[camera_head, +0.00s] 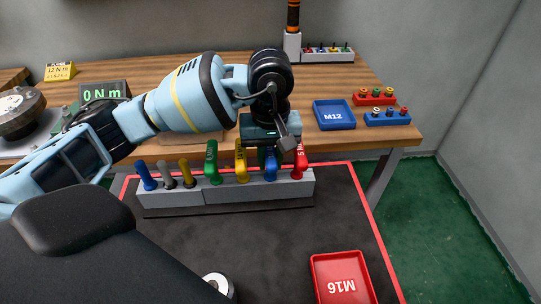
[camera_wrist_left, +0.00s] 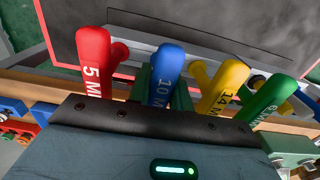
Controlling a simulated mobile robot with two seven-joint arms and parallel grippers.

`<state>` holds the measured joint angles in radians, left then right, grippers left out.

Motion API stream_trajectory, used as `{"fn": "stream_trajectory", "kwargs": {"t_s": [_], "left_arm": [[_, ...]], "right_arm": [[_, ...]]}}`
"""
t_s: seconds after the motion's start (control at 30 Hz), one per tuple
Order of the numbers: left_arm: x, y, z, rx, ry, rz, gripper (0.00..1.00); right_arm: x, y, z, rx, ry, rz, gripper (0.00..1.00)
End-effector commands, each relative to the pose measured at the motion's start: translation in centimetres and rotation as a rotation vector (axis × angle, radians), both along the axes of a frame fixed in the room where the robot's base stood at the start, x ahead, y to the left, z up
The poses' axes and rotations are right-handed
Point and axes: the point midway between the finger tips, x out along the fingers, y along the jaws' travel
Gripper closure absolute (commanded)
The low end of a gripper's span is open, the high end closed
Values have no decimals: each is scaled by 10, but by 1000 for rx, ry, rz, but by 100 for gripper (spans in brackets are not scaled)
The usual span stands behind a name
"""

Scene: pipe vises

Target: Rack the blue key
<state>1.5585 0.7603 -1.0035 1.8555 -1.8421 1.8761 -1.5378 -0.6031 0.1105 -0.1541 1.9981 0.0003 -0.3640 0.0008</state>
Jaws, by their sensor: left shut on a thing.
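The blue key (camera_head: 270,170), marked 10 in the left wrist view (camera_wrist_left: 168,72), is upright in line with the other keys at the grey rack (camera_head: 225,197). Its lower end meets the rack, but how deep it sits is hidden. My left gripper (camera_head: 268,154) is over the rack from behind and shut on the blue key. The red key (camera_head: 300,163), marked 5, is on one side of it, and the yellow key (camera_head: 242,168), marked 14, is on the other. The green key (camera_head: 212,165) stands further left. My right gripper is not in view.
Three slimmer handles, blue (camera_head: 146,177), grey and yellow, stand at the rack's left end. Behind on the wooden bench are a blue M12 tray (camera_head: 334,122) and small red and blue holders. A red M16 tray (camera_head: 342,257) lies on the dark mat, whose middle is clear.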

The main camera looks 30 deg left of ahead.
Motion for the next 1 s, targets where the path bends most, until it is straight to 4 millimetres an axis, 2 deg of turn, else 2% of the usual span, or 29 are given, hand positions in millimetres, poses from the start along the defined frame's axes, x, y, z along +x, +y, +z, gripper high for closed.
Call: {"fn": "stream_trajectory", "kwargs": {"t_s": [0.37,0.9,0.93,1.0], "left_arm": [[0,0,-1,0,0,0,100],[-1,0,-4,1,4,-1,100],[-1,0,-4,1,4,-1,75],[-1,0,-4,1,4,-1,66]], "right_arm": [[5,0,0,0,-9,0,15],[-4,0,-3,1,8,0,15],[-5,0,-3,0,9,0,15],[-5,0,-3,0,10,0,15]]}}
